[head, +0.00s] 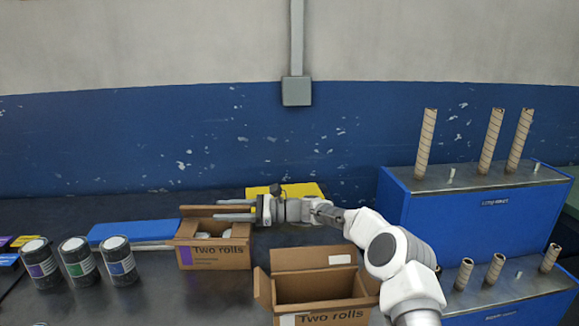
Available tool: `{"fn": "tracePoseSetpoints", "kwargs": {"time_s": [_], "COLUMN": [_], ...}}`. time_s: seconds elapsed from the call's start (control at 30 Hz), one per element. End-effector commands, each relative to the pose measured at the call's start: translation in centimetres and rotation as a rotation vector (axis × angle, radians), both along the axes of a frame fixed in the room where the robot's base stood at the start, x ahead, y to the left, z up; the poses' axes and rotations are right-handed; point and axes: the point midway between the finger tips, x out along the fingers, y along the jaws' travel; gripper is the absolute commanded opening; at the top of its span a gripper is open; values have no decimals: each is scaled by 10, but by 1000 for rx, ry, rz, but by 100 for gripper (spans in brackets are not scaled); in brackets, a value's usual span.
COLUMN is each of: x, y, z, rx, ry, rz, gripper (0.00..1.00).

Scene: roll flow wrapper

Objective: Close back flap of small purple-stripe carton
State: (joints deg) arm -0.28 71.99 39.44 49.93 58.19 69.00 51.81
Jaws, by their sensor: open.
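The small purple-stripe carton (222,258) stands on the dark table left of centre, with a purple stripe on the left of its front and "Two rolls" printed on it. Its top is at least partly open, and pale round contents (204,234) show inside. The back flap (196,211) stands up along the rear edge. My gripper (218,210) reaches in from the right, level, with its two fingers apart and pointing left over the carton's rear. The fingers overlap the flap in the picture; I cannot tell whether they touch it. They hide part of the flap.
A larger open "Two rolls" carton (322,317) stands in front, right of centre. Several dark cans with coloured labels (120,262) stand at left. A blue slab (130,231) lies behind them, and a yellow item (300,189) behind my gripper. A blue stepped rack (460,222) with cardboard tubes fills the right.

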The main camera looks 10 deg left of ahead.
Motion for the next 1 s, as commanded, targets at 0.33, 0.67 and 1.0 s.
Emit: {"fn": "tracePoseSetpoints", "kwargs": {"time_s": [0.33, 0.67, 1.0], "x": [7, 13, 18], "y": [2, 3, 4], "z": [0, -4, -9], "rx": [-54, -105, -158], "ry": [337, 651, 980], "rz": [1, 0, -1], "gripper": [44, 44, 44]}}
